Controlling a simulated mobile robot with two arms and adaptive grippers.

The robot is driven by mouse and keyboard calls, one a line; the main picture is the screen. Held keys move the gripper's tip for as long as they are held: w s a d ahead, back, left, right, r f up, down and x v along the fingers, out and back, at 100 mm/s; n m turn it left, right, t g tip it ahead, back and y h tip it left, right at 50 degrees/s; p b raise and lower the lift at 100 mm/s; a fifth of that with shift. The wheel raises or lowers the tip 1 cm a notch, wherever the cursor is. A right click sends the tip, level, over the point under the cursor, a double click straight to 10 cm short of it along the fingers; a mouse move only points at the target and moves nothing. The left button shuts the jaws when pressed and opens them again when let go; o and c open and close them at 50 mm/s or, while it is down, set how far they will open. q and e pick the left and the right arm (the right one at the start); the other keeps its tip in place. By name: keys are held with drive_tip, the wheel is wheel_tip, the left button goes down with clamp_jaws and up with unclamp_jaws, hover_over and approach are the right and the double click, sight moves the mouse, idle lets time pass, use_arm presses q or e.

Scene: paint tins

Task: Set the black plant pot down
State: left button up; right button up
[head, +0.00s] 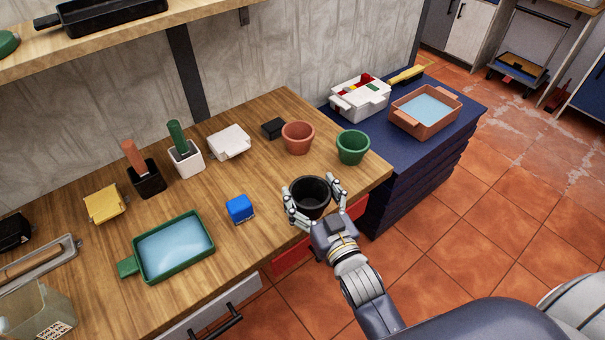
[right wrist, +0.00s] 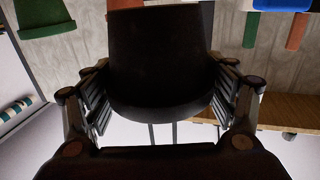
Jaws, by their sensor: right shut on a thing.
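The black plant pot (head: 311,197) is upright at the front edge of the wooden table, near its right end. My right gripper (head: 314,196) is shut on it, with one finger on each side. In the right wrist view, the dark pot (right wrist: 160,62) fills the middle between the fingers (right wrist: 158,105). I cannot tell whether its base touches the wood. My left gripper is not in view.
A green pot (head: 353,147) and a terracotta pot (head: 298,138) stand behind it on the table (head: 255,270). A blue block (head: 239,208) and a green paint tray (head: 174,246) lie to the left. Bare wood lies between block and pot.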

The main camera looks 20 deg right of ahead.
sight(316, 209)
drive_tip(key=s, duration=0.5)
drive_tip(key=shift+s+a+r, duration=0.15)
drive_tip(key=shift+s+r, duration=0.05)
drive_tip(key=shift+r, duration=0.05)
drive_tip(key=s+d+r+m+h, duration=0.1)
drive_tip(key=s+d+r+h, duration=0.15)
drive_tip(key=s+r, duration=0.45)
drive_tip(key=w+f, duration=0.2)
drive_tip(key=w+a+f+y, duration=0.1)
drive_tip(key=w+f, duration=0.1)
drive_tip(key=w+a+f+n+y, duration=0.1)
drive_tip(key=w+f, duration=0.1)
drive_tip(key=f, duration=0.1)
drive_tip(key=shift+w+a+y, duration=0.2)
drive_tip(key=shift+a+y, duration=0.05)
